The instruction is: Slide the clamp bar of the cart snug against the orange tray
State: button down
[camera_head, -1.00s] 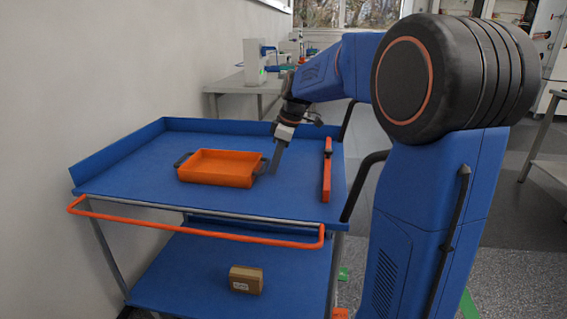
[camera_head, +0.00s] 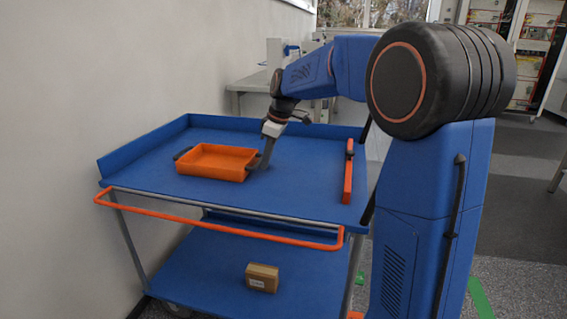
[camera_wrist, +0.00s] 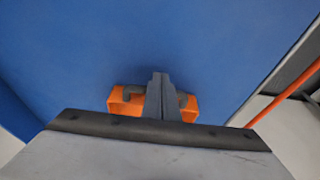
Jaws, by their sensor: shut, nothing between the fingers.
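The orange tray (camera_head: 212,164) sits on the cart's blue top (camera_head: 300,170), left of centre, with a dark handle at each end. The clamp bar (camera_head: 348,172), an upright-edged orange strip with a dark knob, lies near the cart's right edge. A wide bare gap separates it from the tray. My gripper (camera_head: 265,164) is shut and empty, pointing down by the tray's right-hand handle. I cannot tell whether it touches. In the wrist view, the shut fingers (camera_wrist: 160,80) partly hide the tray (camera_wrist: 127,102).
A raised blue lip borders the cart's back and left. An orange push rail (camera_head: 220,221) runs along the front. A small brown box (camera_head: 262,277) lies on the lower shelf. A grey bench stands behind. A wall is close on the left.

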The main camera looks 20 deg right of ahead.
send_near(211, 165)
jog(key=x, duration=0.5)
jog(key=shift+w+f, duration=0.1)
jog(key=shift+w, duration=0.05)
